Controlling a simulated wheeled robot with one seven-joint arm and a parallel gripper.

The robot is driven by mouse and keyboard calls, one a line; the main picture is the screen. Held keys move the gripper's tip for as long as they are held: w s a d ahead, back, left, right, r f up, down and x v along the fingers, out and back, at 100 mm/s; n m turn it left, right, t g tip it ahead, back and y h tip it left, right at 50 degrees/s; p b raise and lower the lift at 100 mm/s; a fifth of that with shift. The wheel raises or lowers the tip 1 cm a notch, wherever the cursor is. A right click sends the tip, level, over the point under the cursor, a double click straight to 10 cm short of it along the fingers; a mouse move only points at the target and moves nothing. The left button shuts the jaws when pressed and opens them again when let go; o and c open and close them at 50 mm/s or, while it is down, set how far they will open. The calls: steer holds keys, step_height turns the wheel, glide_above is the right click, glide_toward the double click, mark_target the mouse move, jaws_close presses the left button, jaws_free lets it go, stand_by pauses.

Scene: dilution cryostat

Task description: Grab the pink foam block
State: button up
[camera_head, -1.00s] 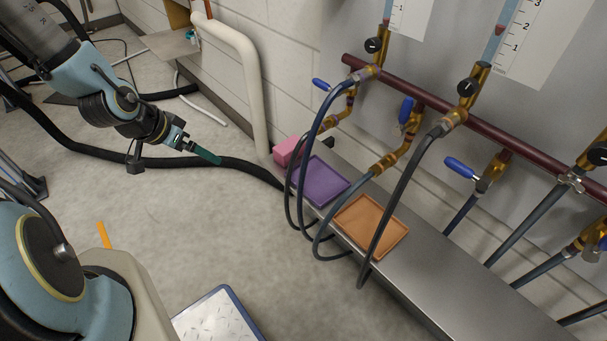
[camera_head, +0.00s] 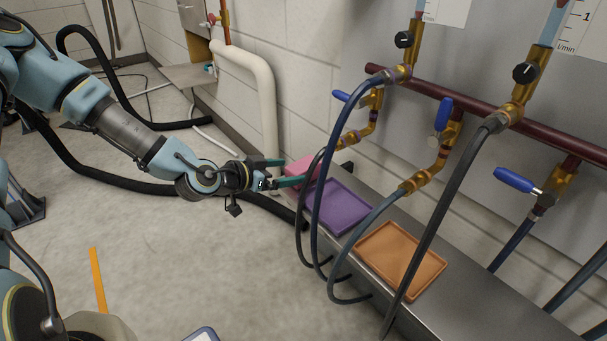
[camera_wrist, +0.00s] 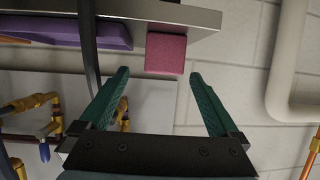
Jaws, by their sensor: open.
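The pink foam block (camera_head: 303,168) sits at the far left end of the metal shelf, beside the purple tray. The head view does not clearly show whether a fingertip touches the block.
The purple tray (camera_head: 341,209) and an orange tray (camera_head: 401,260) lie on the metal shelf (camera_head: 470,290). Dark hoses (camera_head: 318,215) loop down in front of the trays, close to the block. A pale vertical pipe (camera_head: 268,110) stands behind. Open floor lies left of the shelf.

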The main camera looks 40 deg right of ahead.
mark_target(300, 167)
steer(key=x, duration=0.1)
steer(key=b+x, duration=0.1)
steer(key=x, duration=0.3)
steer(key=shift+w+d+r, duration=0.2)
steer(key=shift+d+r, duration=0.1)
steer(key=c, duration=1.4)
